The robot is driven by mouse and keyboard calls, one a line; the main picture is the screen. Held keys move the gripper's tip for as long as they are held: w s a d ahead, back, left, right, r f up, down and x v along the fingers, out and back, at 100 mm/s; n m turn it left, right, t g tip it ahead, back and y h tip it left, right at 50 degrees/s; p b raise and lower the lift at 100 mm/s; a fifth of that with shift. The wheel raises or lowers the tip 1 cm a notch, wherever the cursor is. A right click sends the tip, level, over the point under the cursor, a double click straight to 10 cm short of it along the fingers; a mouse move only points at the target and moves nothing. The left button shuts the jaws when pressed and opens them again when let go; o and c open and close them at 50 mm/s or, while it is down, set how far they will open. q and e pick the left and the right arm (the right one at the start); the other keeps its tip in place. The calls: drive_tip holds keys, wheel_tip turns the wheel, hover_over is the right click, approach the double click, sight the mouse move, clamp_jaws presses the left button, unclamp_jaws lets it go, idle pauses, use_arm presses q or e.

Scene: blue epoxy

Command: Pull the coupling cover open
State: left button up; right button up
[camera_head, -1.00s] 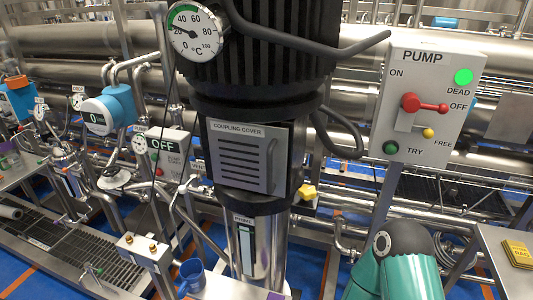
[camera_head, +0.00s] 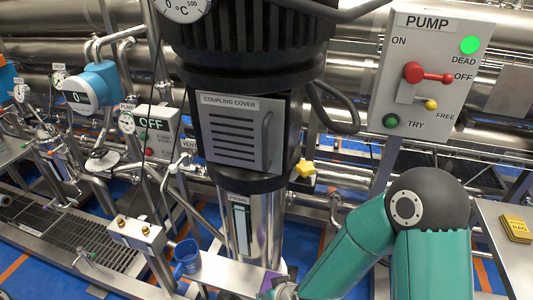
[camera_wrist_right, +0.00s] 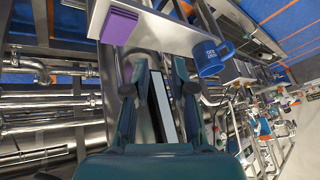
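The coupling cover (camera_head: 233,131) is a grey slotted panel on the front of the black pump housing, under a "COUPLING COVER" label. It sits flat against the housing and looks closed. A vertical bar handle (camera_head: 267,138) is on its right side. My right arm reaches in from the bottom right, and its hand is mostly cut off at the bottom edge, below and apart from the cover. In the right wrist view my right gripper (camera_wrist_right: 156,72) has its two fingers apart with nothing held between them. My left gripper is not in view.
The pump panel (camera_head: 430,75) with a red lever stands at the upper right. A yellow knob (camera_head: 304,169) is right of the pump column. A blue mug (camera_head: 187,257) and a purple block (camera_head: 271,282) are on a low steel shelf (camera_head: 229,272). A dark hose loops beside the cover.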

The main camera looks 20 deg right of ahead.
sight(266, 150)
drive_tip(key=w+r+n+t+b, duration=0.1)
drive_tip(key=w+r+t, duration=0.2)
drive_tip(key=r, duration=0.4)
drive_tip(key=w+r+t+b, duration=0.1)
drive_tip(key=w+r+t, duration=0.1)
drive_tip(key=r, duration=0.4)
use_arm(q)
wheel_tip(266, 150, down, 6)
drive_tip(key=b, duration=0.3)
use_arm(e)
drive_tip(key=s+d+r+m+t+h, duration=0.15)
drive_tip(key=s+r+t, duration=0.25)
drive_tip(key=r, duration=0.8)
drive_tip(key=s+d+r+t+h, duration=0.1)
drive_tip(key=s+d+r+t, duration=0.2)
drive_tip(key=r, duration=0.8)
drive_tip(key=w+p, duration=0.2)
drive_tip(key=w, duration=0.3)
drive_tip(key=w+p, duration=0.2)
drive_tip(key=w, duration=0.3)
drive_tip(key=w+p, duration=0.2)
drive_tip(key=w, duration=0.4)
drive_tip(key=shift+a+p, duration=0.3)
drive_tip(key=shift+a, duration=0.05)
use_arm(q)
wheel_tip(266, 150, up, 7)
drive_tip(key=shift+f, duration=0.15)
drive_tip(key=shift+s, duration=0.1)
use_arm(e)
clamp_jaws()
